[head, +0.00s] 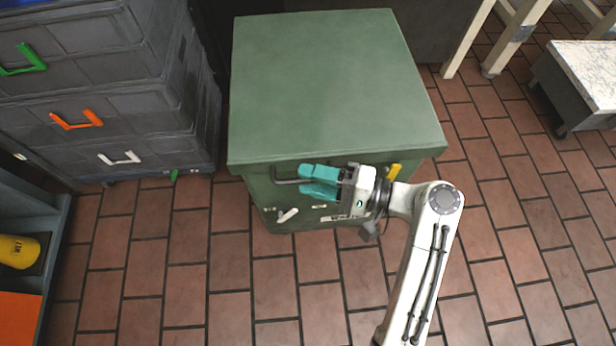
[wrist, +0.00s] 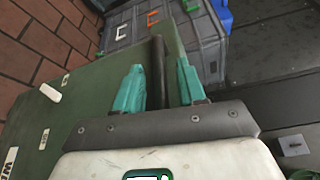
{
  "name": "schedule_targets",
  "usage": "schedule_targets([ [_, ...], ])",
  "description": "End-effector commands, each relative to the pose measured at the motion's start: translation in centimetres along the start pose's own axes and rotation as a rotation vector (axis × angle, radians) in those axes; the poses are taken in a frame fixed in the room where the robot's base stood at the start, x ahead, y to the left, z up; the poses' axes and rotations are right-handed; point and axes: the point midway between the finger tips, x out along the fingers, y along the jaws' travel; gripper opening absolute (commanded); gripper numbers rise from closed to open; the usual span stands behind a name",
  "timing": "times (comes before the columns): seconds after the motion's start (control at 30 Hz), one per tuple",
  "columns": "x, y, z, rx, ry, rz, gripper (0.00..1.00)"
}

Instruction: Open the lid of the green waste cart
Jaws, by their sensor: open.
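The green waste cart (head: 300,215) stands ahead of me, with its flat green lid (head: 325,85) lying shut on top. A dark bar handle (head: 284,181) is at the front, just under the lid's front edge. My gripper (head: 303,180) is at that front side, its two teal fingers apart and pointing left along the front. In the wrist view, the dark bar (wrist: 157,60) shows between the open fingers, which do not look closed on it. I cannot tell whether either finger touches the bar. The cart's green side (wrist: 85,110) fills the left of the wrist view.
Stacked grey crates (head: 120,100) with green, orange and white handles stand close on the left. A shelf with a yellow item (head: 18,250) is at the far left. A low marble-topped unit (head: 590,75) is at the right. The tiled floor (head: 520,260) at the right front is clear.

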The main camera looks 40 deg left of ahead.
Motion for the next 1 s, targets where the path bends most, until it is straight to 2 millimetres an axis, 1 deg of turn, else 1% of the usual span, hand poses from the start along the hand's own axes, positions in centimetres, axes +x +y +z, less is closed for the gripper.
schedule_targets([
  [0.03, 0.53, 0.08, 0.04, 0.000, -0.002, 0.001, 0.40],
  [0.2, 1.31, 0.01, 0.03, -0.001, 0.000, 0.000, 0.40],
  [0.47, 1.35, -0.01, 0.02, -0.001, 0.000, 0.000, 0.40],
  [0.87, 1.32, 0.00, 0.00, -0.001, 0.001, 0.000, 0.02],
  [0.9, 1.32, 0.01, 0.00, 0.000, 0.001, 0.000, 0.00],
  [1.0, 1.31, 0.02, 0.00, 0.000, 0.001, 0.000, 0.00],
])
